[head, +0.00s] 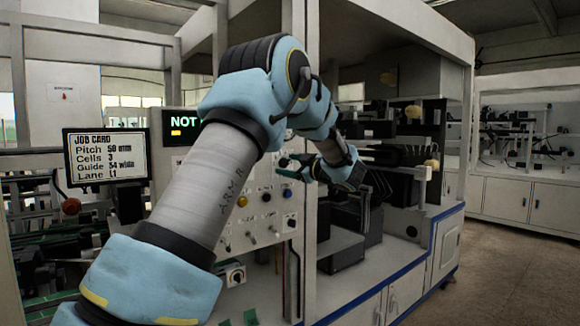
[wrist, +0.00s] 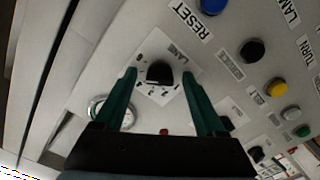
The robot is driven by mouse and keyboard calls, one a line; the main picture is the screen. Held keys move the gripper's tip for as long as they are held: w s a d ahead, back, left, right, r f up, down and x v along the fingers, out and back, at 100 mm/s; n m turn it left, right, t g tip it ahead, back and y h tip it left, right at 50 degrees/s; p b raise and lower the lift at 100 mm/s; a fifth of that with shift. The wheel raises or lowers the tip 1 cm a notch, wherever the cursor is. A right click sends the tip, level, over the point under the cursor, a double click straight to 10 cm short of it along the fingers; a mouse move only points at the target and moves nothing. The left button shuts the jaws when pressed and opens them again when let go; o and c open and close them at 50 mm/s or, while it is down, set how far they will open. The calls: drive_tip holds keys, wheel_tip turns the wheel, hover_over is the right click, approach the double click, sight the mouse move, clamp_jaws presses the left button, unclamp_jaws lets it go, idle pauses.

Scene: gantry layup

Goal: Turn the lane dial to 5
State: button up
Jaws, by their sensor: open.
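The lane dial (wrist: 159,73) is a black round knob on a pale square plate labelled LANE, with small numbers around it. The pointer's setting is too dark and small to read. My gripper (wrist: 158,78) has two green fingers, spread apart, one on each side of the knob, with a visible gap to it on both sides. I cannot tell how far the fingertips are from the panel. In the head view my gripper (head: 290,166) is at the upper part of the control panel, and the lane dial cannot be made out there.
The panel carries a blue button (wrist: 213,5), a black knob (wrist: 252,50), a yellow button (wrist: 277,88) and a green button (wrist: 302,131) to the right. A silver-ringed round fitting (wrist: 108,110) sits close by the left finger. A job card (head: 106,156) reads "Lane L1".

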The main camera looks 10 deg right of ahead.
drive_tip(key=shift+s, duration=0.1)
drive_tip(key=b+v, duration=0.3)
drive_tip(key=v, duration=0.7)
drive_tip(key=shift+s+d+b, duration=0.2)
drive_tip(key=shift+s+b, duration=0.05)
drive_tip(key=shift+b, duration=0.1)
